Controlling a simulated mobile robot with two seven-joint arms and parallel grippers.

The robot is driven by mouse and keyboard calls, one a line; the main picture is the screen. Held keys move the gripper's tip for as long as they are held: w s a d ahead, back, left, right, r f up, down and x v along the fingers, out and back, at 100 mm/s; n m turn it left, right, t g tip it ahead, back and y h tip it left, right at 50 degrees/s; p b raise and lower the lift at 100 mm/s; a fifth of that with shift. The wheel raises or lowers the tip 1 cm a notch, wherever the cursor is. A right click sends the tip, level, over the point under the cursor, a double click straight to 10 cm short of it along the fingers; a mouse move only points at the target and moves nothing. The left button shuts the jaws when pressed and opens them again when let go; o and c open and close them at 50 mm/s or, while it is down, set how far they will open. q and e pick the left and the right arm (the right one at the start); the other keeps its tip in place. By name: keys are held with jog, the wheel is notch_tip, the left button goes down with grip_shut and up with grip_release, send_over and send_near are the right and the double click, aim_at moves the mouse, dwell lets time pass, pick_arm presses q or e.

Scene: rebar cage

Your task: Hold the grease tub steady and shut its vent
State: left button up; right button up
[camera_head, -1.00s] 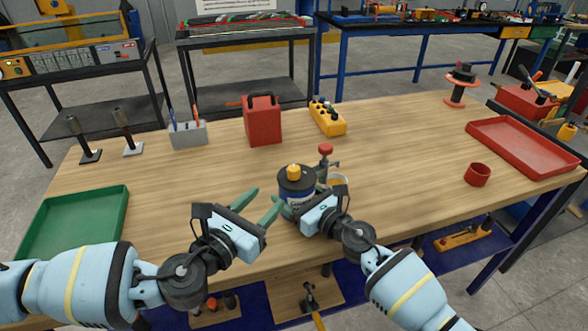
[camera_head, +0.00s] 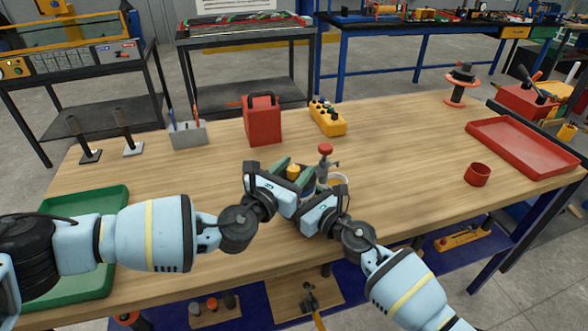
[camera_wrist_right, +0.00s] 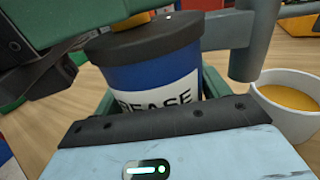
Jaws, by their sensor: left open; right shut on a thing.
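The grease tub (camera_wrist_right: 152,72) is blue with a white label and a black lid, and it stands on the wooden table. In the right wrist view my right gripper (camera_wrist_right: 150,100) is shut around its body. In the head view the tub is mostly hidden behind my grippers. Its yellow vent cap (camera_head: 293,171) shows on top, between the green fingers of my left gripper (camera_head: 290,168). My left gripper is open over the lid. My right gripper (camera_head: 308,190) is low at the tub in the head view.
A red-knobbed stand (camera_head: 325,160) and a white cup of orange-yellow content (camera_wrist_right: 290,97) are close to the tub's right. A red box (camera_head: 262,122) and a yellow box (camera_head: 327,118) stand behind. A green tray (camera_head: 95,205) is at left.

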pick_arm(q)
jog(key=shift+w, duration=0.1)
jog(key=shift+c, duration=0.5)
jog(key=c, duration=0.9)
jog(key=shift+o, duration=0.2)
jog(key=shift+d, duration=0.1)
jog(key=n+t+y, duration=0.1)
jog(key=n+y, duration=0.1)
jog(key=y, duration=0.2)
jog(key=shift+n+t, duration=0.4)
jog(key=shift+n+t+y, duration=0.4)
jog(key=shift+n+y, duration=1)
jog(key=shift+y, duration=1.2)
